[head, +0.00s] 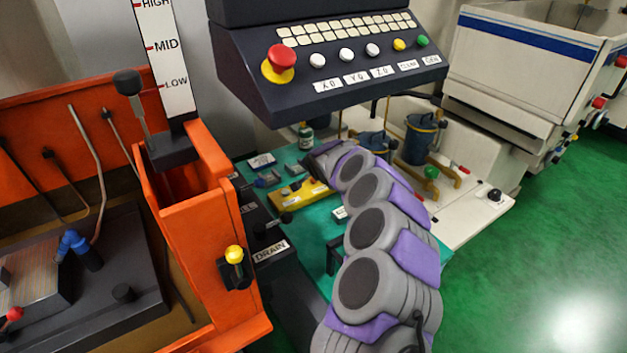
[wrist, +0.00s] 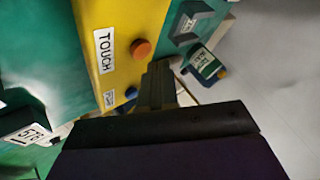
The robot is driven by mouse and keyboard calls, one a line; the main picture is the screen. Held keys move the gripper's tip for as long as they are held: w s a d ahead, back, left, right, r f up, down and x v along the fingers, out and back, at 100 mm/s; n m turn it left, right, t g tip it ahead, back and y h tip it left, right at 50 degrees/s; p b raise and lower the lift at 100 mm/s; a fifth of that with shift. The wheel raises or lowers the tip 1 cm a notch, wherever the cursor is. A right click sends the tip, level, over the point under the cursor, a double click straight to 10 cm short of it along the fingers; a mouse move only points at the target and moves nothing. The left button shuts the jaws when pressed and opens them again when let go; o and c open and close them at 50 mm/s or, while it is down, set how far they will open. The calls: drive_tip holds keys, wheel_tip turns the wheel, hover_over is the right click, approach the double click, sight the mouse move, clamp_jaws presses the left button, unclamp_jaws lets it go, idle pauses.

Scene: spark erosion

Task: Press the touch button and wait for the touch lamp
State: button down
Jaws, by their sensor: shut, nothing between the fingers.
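A yellow box lies on the green bench in the head view (head: 290,197) and fills much of the wrist view (wrist: 125,20). In the wrist view it has a label reading TOUCH (wrist: 105,51) beside a round orange-red knob (wrist: 141,48). A blue knob (wrist: 131,93) sits by a smaller label too blurred to read. My gripper (wrist: 160,68) is shut and empty, its fingertips just right of the two knobs. I cannot tell whether it touches the box. In the head view my arm hides most of the gripper. I cannot tell which part is the touch lamp.
A dark control panel (head: 340,80) with a red stop button (head: 281,57) overhangs the bench. An orange tank (head: 200,250) with a yellow-topped fitting (head: 234,255) stands left. Small labelled items, a bottle (head: 305,137) and dark blue pots (head: 420,138) surround the box. The green floor at right is clear.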

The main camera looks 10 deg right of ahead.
sight(315, 181)
drive_tip(key=shift+r, duration=0.15)
drive_tip(key=shift+r+p, duration=0.55)
drive_tip(key=shift+r, duration=1.85)
drive_tip(key=shift+f, duration=0.1)
